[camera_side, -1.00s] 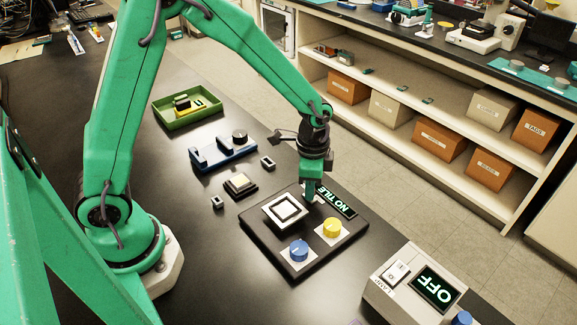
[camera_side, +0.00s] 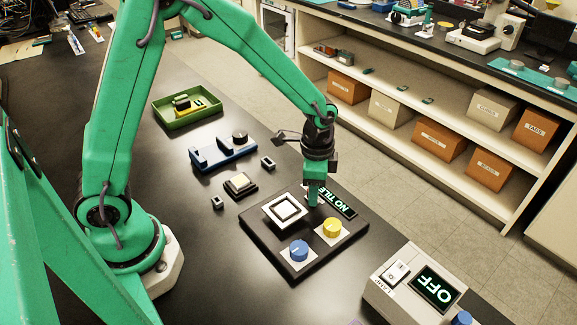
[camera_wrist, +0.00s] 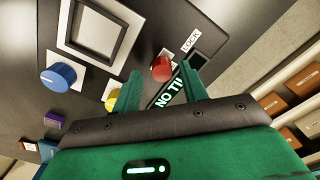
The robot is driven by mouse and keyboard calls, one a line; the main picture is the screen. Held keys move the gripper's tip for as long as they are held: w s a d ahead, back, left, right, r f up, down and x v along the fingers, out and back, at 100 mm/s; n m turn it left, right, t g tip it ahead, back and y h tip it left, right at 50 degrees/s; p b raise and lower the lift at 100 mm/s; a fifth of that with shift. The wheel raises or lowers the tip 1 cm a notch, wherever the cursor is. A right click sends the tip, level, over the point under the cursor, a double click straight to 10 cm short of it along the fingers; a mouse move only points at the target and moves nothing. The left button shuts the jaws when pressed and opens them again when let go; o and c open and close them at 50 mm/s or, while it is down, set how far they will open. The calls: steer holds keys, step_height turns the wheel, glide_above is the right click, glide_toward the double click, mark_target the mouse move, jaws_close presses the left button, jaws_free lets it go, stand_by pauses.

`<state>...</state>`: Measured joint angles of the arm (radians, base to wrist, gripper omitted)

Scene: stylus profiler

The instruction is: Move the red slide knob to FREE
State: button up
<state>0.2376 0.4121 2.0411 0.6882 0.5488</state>
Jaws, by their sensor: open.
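The red slide knob (camera_wrist: 162,68) shows in the wrist view, at the end of the panel near a white LOCK label (camera_wrist: 191,40). No FREE label can be read. My gripper (camera_wrist: 161,72) is open, with one green finger on either side of the knob in the picture; I cannot tell whether they touch it. In the side view my gripper (camera_side: 314,200) points down at the far edge of the black panel (camera_side: 268,243), and it hides the knob there.
On the panel are a square frame (camera_side: 285,211), a blue knob (camera_side: 298,250), a yellow knob (camera_side: 331,228) and a NO TILE display (camera_side: 337,203). A lamp box (camera_side: 414,285) reading OFF stands to the right. A green tray (camera_side: 187,106) and blue fixture (camera_side: 222,152) lie behind.

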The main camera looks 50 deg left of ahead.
step_height(320, 180, up, 7)
steer(key=shift+r, duration=0.2)
stand_by(0.4)
